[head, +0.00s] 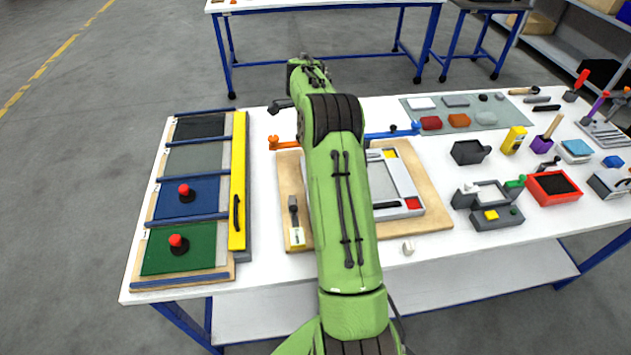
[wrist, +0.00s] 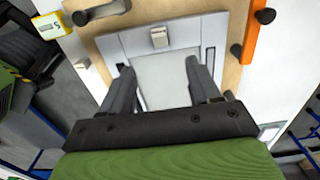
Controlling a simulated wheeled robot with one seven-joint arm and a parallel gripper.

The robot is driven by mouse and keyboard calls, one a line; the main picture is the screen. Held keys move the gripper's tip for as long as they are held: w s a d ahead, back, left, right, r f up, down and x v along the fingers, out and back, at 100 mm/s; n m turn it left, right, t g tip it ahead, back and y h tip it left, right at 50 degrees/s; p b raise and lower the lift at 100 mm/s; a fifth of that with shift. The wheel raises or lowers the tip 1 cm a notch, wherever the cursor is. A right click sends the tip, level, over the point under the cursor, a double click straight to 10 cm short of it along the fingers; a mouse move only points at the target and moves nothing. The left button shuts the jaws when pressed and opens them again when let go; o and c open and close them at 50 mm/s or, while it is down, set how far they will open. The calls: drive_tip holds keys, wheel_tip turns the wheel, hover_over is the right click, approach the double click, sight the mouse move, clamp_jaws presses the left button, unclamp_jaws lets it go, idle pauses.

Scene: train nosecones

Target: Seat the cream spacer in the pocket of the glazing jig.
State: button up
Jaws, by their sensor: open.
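The glazing jig (head: 405,178) is a pale grey frame around a glassy panel on a wooden board; my arm hides its left part in the head view. In the wrist view a small cream block (wrist: 159,37), which looks like the cream spacer, sits on the grey frame's top rail. I cannot tell whether it is fully down in a pocket. My gripper (wrist: 163,64) is open and empty over the panel, its fingers apart from the block and lined up with it. A small off-white block (head: 408,247) lies on the table before the board; I cannot tell which block is the spacer.
An orange clamp (head: 284,143) and a blue clamp (head: 392,133) stand at the board's far edge. Coloured panels (head: 190,195) with a yellow bar (head: 239,180) fill the table's left; trays and tools crowd the right.

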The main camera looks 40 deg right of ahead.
wheel_tip(320, 180, down, 8)
drive_tip(key=shift+f, duration=0.15)
wheel_tip(320, 180, down, 6)
drive_tip(key=shift+a+r, duration=0.1)
clamp_jaws()
wheel_tip(320, 180, up, 10)
idle(0.5)
